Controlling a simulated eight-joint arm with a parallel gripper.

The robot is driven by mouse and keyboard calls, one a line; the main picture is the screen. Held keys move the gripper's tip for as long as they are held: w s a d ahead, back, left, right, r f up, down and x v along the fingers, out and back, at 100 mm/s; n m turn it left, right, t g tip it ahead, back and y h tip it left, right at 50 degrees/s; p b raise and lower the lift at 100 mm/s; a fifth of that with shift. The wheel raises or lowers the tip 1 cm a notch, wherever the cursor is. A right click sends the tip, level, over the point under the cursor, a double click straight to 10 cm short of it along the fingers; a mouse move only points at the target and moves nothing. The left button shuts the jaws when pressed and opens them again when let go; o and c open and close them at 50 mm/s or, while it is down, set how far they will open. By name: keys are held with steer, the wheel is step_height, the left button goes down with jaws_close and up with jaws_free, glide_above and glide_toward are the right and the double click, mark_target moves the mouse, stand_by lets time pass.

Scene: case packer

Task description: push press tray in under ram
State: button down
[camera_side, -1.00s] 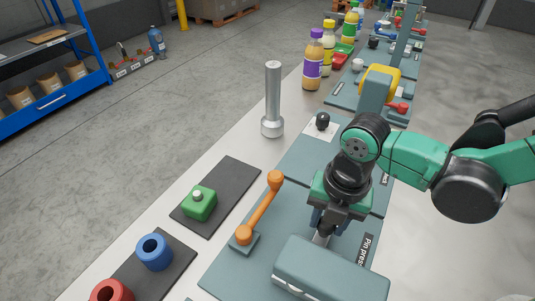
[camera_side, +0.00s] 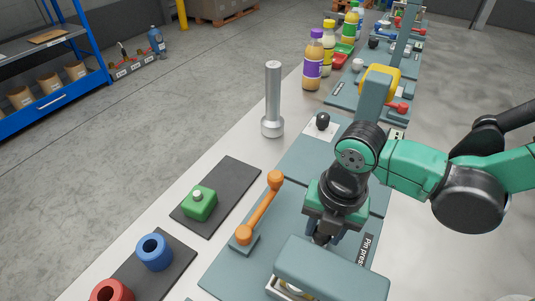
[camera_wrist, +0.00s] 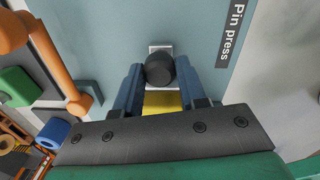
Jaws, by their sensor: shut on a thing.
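My gripper (camera_side: 318,238) is low beside the pin press (camera_side: 335,272), whose teal head overhangs the base. In the wrist view my gripper (camera_wrist: 158,88) has its two blue fingers on either side of a round black knob (camera_wrist: 160,69), shut on it. A pale plate (camera_wrist: 160,47) shows behind the knob and a yellow patch (camera_wrist: 163,101) in front of it; they seem to be parts of the press tray. In the side view a pale edge of the tray (camera_side: 283,289) shows under the press head. The rest of the tray is hidden.
An orange lever (camera_side: 260,210) stands left of my gripper. A green block (camera_side: 199,203) sits on a dark mat, with blue (camera_side: 154,252) and red (camera_side: 111,292) rings nearby. A silver pin-shaped post (camera_side: 272,100) and several bottles stand farther back.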

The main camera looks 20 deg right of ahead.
steer(key=shift+s+a, duration=1)
steer(key=shift+a, duration=0.05)
steer(key=shift+c, duration=2.4)
jaws_free()
steer(key=shift+d+r, duration=0.2)
steer(key=shift+r, duration=2.6)
steer(key=w+d+r+m+t, duration=0.2)
steer(key=d+m+t, duration=0.1)
steer(key=d+m, duration=0.7)
steer(key=w+d+r+m+t, duration=0.2)
steer(key=d+m, duration=0.8)
steer(key=m, duration=0.8)
steer(key=shift+w+d+r+m+t, duration=0.25)
steer(key=shift+d+r+m+t, duration=0.2)
steer(key=shift+t, duration=0.45)
